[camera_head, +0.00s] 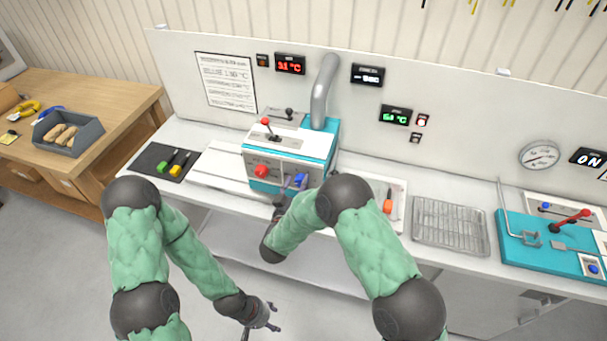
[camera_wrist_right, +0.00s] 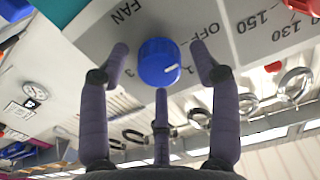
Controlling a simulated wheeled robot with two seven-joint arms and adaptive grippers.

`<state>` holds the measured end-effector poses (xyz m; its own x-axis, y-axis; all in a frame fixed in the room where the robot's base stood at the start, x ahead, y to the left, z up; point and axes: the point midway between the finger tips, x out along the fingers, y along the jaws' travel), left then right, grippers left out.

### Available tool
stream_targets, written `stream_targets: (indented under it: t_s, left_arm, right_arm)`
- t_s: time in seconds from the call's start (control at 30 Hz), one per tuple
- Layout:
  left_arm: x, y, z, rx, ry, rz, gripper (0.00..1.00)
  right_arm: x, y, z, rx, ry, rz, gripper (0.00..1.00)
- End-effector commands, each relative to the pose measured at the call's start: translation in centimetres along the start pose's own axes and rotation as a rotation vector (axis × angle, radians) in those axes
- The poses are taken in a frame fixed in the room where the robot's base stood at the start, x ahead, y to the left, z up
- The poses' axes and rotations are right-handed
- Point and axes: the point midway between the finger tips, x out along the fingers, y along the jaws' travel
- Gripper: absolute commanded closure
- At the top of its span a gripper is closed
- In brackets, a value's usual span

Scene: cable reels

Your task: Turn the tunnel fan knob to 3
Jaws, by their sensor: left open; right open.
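The blue fan knob (camera_wrist_right: 158,62) is on the grey front panel of the white and teal machine (camera_head: 290,150); in the head view the knob (camera_head: 299,180) sits right of a red knob (camera_head: 262,171). In the right wrist view its white mark points right and slightly down. "FAN" and a "3" are left of it, "OFF" to its right; the other marks are partly hidden. My right gripper (camera_wrist_right: 160,54) is open, with fingers on both sides of the knob and a third below, no clear contact visible. My left gripper (camera_head: 264,315) is open and empty, low over the floor.
A wire rack (camera_head: 450,226) and a teal machine with a red lever (camera_head: 550,245) stand to the right on the bench. A black mat (camera_head: 150,166) with green and yellow tools lies left. A wooden table (camera_head: 100,105) with a grey bin stands farther left.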

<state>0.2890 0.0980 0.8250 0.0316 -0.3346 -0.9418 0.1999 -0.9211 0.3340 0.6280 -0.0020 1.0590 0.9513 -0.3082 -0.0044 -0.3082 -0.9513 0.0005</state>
Motion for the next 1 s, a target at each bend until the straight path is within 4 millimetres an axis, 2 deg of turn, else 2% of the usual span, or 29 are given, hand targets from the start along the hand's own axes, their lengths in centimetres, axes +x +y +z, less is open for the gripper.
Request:
stream_targets:
  t_s: [0.3, 0.37, 0.5, 0.77, 1.0]
  left_arm:
    - [-0.1, 0.0, 0.1, 0.000, -0.001, 0.000, 0.44]
    - [-0.1, 0.0, 0.1, 0.000, -0.001, 0.000, 0.44]
    - [-0.1, 0.0, 0.1, 0.000, -0.001, 0.000, 0.44]
    - [0.0, 0.0, 0.0, 0.000, -0.001, 0.000, 0.44]
    - [1.1, -0.4, 0.0, 0.000, -0.001, 0.000, 0.44]
  right_arm:
    - [-0.1, 0.0, 0.0, 0.001, 0.001, 0.000, 0.37]
    - [-0.1, 0.0, 0.0, 0.001, 0.001, 0.000, 0.51]
    - [-0.1, 0.0, 0.0, 0.001, 0.001, 0.001, 0.91]
    - [0.0, -0.1, -0.2, 0.009, 0.005, 0.001, 0.93]
    - [0.1, -0.1, -0.3, 0.080, 0.011, 0.002, 0.93]
